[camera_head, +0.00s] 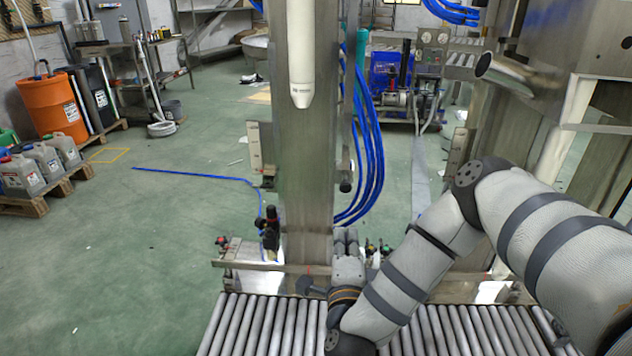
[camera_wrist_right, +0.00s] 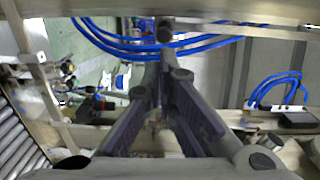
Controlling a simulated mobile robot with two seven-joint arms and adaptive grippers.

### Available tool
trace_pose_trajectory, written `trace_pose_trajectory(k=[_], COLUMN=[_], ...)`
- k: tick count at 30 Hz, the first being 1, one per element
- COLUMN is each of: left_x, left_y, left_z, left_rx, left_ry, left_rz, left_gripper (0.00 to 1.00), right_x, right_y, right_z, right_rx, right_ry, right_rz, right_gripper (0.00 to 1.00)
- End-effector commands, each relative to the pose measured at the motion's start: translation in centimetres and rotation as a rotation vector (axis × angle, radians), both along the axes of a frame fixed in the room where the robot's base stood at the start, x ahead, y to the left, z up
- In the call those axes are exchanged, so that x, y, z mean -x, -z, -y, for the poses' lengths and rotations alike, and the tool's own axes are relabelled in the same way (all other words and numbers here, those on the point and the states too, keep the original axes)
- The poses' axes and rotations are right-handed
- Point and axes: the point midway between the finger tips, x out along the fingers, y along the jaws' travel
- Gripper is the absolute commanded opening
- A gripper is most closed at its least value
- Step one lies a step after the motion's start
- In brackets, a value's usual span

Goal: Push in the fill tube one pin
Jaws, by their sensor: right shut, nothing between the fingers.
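A pale tube (camera_head: 301,50) with a tapered lower end hangs in front of the steel column (camera_head: 307,160) in the head view; I cannot tell whether it is fill tube one. A small dark round knob (camera_head: 346,186) beside the column may be the pin. A similar dark knob (camera_wrist_right: 163,31) shows beyond my fingers in the wrist view. My right gripper (camera_head: 346,236) is below the knob in the head view, above the far edge of the rollers. Its fingers (camera_wrist_right: 156,75) are shut and empty. I cannot tell whether they touch the knob. My left gripper is out of view.
Blue hoses (camera_head: 370,160) hang just right of the column. A roller conveyor (camera_head: 260,326) lies in front, with a steel rail (camera_head: 265,266) and small fittings behind it. A steel housing (camera_head: 560,60) stands at upper right. The green floor at left is largely open.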

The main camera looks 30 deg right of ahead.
Motion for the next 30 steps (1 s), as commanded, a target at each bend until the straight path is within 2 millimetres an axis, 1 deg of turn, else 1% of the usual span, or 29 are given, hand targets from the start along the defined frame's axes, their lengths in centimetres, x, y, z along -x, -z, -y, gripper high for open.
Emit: trace_pose_trajectory(k=[2, 5, 9, 12, 13, 16, 24, 27, 30], left_x=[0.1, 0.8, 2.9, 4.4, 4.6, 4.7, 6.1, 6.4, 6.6], left_y=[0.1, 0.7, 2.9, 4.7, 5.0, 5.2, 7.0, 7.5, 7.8], left_z=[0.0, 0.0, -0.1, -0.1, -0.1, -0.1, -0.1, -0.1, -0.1], left_rx=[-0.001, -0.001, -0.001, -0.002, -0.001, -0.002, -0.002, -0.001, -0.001], left_ry=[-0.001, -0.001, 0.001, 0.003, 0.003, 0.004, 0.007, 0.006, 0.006], left_rz=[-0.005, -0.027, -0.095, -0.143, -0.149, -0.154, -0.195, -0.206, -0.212], left_gripper=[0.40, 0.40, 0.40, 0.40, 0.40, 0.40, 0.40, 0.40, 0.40], right_x=[0.0, -0.3, -1.2, -2.1, -2.5, -4.5, -9.4, -10.7, -11.5], right_y=[-0.3, 0.0, 1.1, 1.0, 0.7, 0.1, 0.1, 0.0, -0.1], right_z=[0.5, 0.8, 1.3, 1.9, 2.1, 3.4, 6.3, 7.1, 7.6], right_rx=[-0.006, -0.008, -0.007, -0.008, -0.008, -0.006, -0.006, -0.005, -0.006], right_ry=[0.020, 0.026, 0.025, 0.024, 0.024, 0.025, 0.025, 0.023, 0.022], right_rz=[0.022, 0.023, 0.008, 0.013, 0.018, 0.025, 0.025, 0.024, 0.025], right_gripper=[0.00, 0.00, 0.00, 0.00, 0.00, 0.00, 0.00, 0.00, 0.00])
